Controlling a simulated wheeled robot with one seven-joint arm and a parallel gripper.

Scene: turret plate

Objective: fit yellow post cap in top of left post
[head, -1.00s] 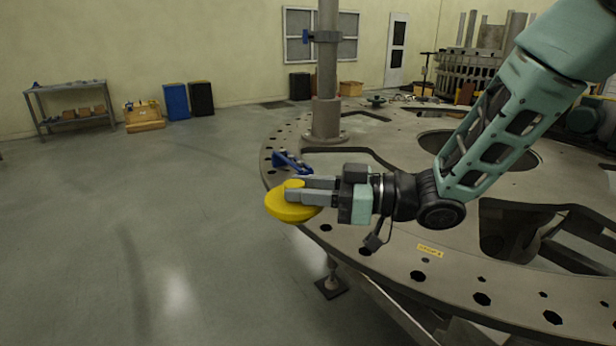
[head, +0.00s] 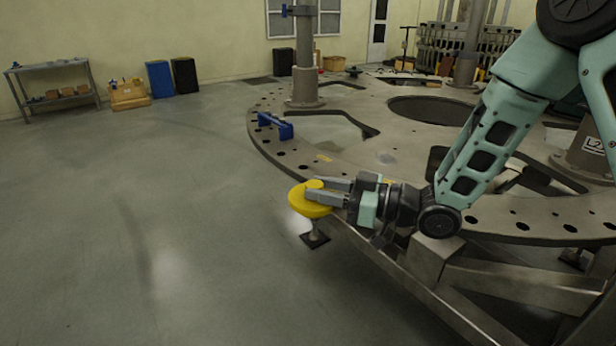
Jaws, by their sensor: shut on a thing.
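The yellow post cap (head: 308,203) is a round disc with a raised knob. My gripper (head: 326,190) is shut on the knob and holds the cap just off the near-left rim of the turret plate, over the floor side. A grey post (head: 305,60) stands upright on a flanged base on the plate's far left part. Its top is out of view. A second grey post (head: 469,50) stands farther back to the right. The cap is well apart from both posts.
The big round turret plate (head: 280,157) has holes and large openings. A blue bracket (head: 275,125) sits on its left rim. A shelf (head: 55,92) and bins (head: 160,79) stand by the wall. The left floor is clear.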

